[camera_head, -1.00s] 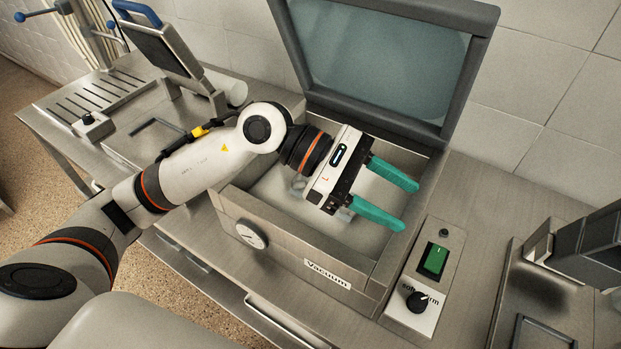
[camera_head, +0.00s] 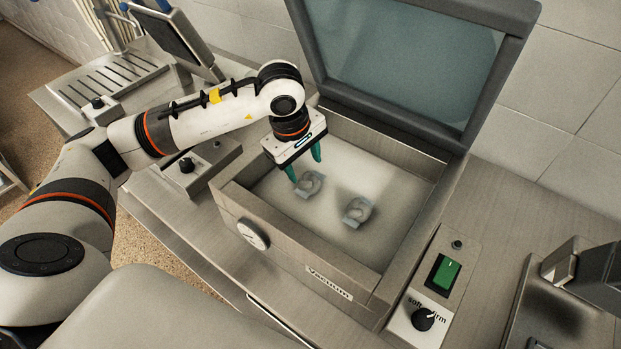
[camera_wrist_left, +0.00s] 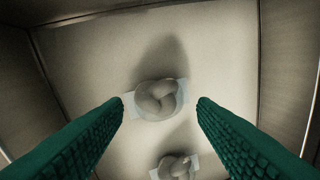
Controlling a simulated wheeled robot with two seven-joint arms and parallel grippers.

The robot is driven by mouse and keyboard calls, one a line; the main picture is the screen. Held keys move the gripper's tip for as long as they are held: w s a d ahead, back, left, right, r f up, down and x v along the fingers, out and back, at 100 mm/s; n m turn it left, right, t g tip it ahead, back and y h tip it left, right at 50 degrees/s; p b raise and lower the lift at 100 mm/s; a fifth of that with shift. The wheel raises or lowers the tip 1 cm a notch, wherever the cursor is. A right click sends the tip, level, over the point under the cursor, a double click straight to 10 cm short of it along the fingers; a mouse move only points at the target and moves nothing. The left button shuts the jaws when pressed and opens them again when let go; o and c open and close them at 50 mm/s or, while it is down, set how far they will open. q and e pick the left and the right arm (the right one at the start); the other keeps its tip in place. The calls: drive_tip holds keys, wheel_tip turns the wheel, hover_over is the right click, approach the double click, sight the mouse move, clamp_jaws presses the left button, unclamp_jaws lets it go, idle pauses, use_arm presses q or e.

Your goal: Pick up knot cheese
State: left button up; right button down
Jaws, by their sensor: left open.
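Two pale knot cheeses, each in a clear wrap, lie apart on the floor of the open vacuum chamber (camera_head: 395,265). The left knot cheese (camera_head: 309,184) is just below my left gripper (camera_head: 305,172); the other knot cheese (camera_head: 357,211) lies to its right. My left gripper has green fingers, points down and is open, with nothing between the fingers. In the left wrist view one knot cheese (camera_wrist_left: 158,98) sits centred between and beyond the open fingertips (camera_wrist_left: 160,101). The second knot cheese (camera_wrist_left: 177,168) shows at the bottom edge, partly cut off. My right gripper is not in view.
The chamber walls surround the cheeses, and its glass lid (camera_head: 405,65) stands raised at the back. A panel with a green switch (camera_head: 443,275) and a black knob (camera_head: 423,319) is at the right. A gauge (camera_head: 253,234) sits on the front wall.

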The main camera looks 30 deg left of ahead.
sight(308, 178)
use_arm(q)
drive_tip(key=p+x, duration=0.2)
drive_tip(key=x, duration=0.2)
drive_tip(key=shift+s+d+f, duration=0.1)
drive_tip(key=shift+f, duration=0.6)
drive_tip(key=c, duration=0.6)
drive_tip(key=shift+r, duration=0.1)
